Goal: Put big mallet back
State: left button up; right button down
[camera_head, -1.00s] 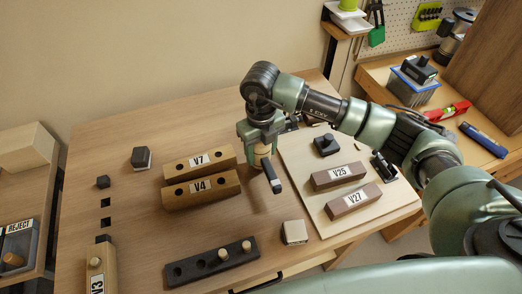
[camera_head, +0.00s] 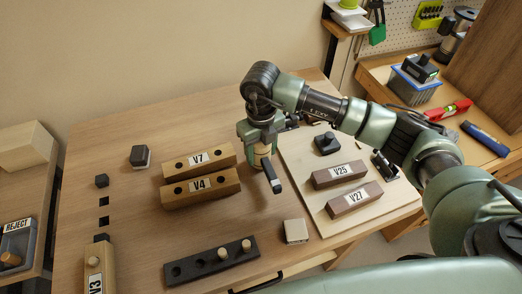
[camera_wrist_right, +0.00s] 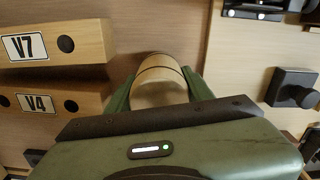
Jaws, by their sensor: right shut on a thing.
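My right gripper (camera_head: 262,153) points down at the middle of the bench, just right of the wooden blocks V7 and V4. It is shut on the big mallet (camera_wrist_right: 160,82), which has a pale, round wooden head with a dark line around it. In the head view the mallet (camera_head: 262,160) is mostly hidden by the gripper, and its dark handle (camera_head: 275,186) sticks out toward the front. I cannot tell whether the mallet touches the bench. My left gripper is not in view.
Blocks V7 (camera_head: 208,158) and V4 (camera_head: 213,184) lie left of the gripper. A pale board (camera_head: 318,220) to the right carries blocks V25 (camera_head: 345,173) and V27 (camera_head: 362,196). A dark peg strip (camera_head: 190,272) and small pale block (camera_head: 295,231) lie in front. Bench behind V7 is clear.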

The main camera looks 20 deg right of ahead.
jog(key=shift+f+b, duration=0.35)
jog(key=shift+b, duration=0.05)
dwell(0.4)
jog(key=shift+c, duration=1.8)
grip_release()
jog(key=shift+r+p, duration=2.05)
jog(key=shift+r, duration=1.5)
jog(key=shift+s+f, duration=0.1)
